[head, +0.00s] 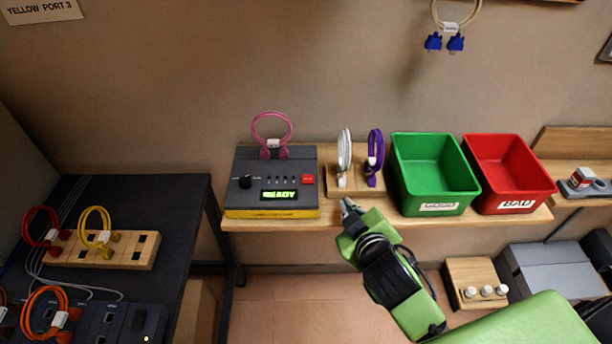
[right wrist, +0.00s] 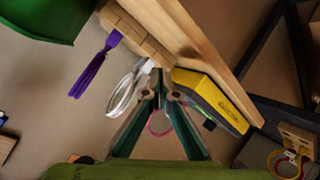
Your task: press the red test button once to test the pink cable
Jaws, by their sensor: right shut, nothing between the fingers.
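The tester box (head: 240,205), grey with a yellow front edge, stands on the wooden shelf and shows "READY" on its green display (head: 279,195). The red test button (head: 307,179) is at the right of its top. The pink cable (head: 272,132) is looped upright at the box's back edge, with both plugs at the box. My right gripper (head: 347,204) is shut and empty, just right of the box at the shelf's front edge. In the right wrist view the tester box (right wrist: 212,95) lies right of the fingers, and the button cannot be made out. My left gripper is not in view.
A wooden block (head: 352,185) holds a white cable (head: 344,152) and a purple cable (head: 375,157) right of the tester. A green bin (head: 437,209) and a red bin (head: 518,204) stand further right. A dark table (head: 130,192) with colored cables is at left.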

